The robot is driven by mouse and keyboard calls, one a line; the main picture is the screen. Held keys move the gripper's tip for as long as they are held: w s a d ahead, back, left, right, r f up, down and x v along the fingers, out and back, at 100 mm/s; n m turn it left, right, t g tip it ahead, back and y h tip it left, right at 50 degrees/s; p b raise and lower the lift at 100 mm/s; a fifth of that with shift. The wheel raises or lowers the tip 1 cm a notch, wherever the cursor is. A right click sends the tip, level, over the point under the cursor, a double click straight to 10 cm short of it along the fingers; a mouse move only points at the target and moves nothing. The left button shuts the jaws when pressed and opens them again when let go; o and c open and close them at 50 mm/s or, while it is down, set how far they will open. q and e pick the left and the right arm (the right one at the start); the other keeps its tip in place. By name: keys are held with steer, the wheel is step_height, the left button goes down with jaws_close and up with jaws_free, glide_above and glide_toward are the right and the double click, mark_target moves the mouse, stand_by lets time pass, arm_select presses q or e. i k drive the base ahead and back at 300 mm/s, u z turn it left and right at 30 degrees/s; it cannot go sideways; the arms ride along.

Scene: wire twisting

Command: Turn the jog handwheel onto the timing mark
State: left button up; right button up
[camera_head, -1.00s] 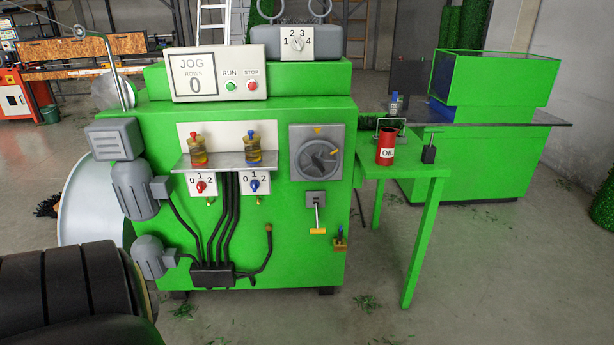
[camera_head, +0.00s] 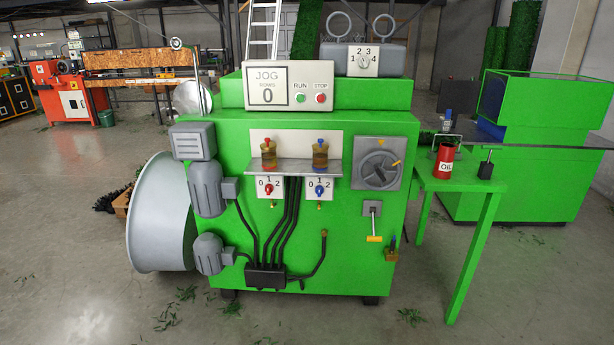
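The jog handwheel (camera_head: 376,171) is a dark grey wheel on a square grey plate (camera_head: 400,145) at the upper right of the green machine's front. A small orange mark shows on the wheel's upper right side. An orange timing mark (camera_head: 381,142) sits on the plate above the wheel's top. The wheel's orange mark appears to the right of it, not lined up. Neither of my grippers is in view.
Below the handwheel is a lever with an orange grip (camera_head: 374,239). A green side table (camera_head: 462,185) with a red OIL can (camera_head: 446,160) stands close on the right. A large grey drum (camera_head: 158,225) is at the left. Floor in front is clear except scattered green bits.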

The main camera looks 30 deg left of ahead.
mark_target(379, 170)
steer(key=u, duration=0.8)
steer(key=i, duration=0.45)
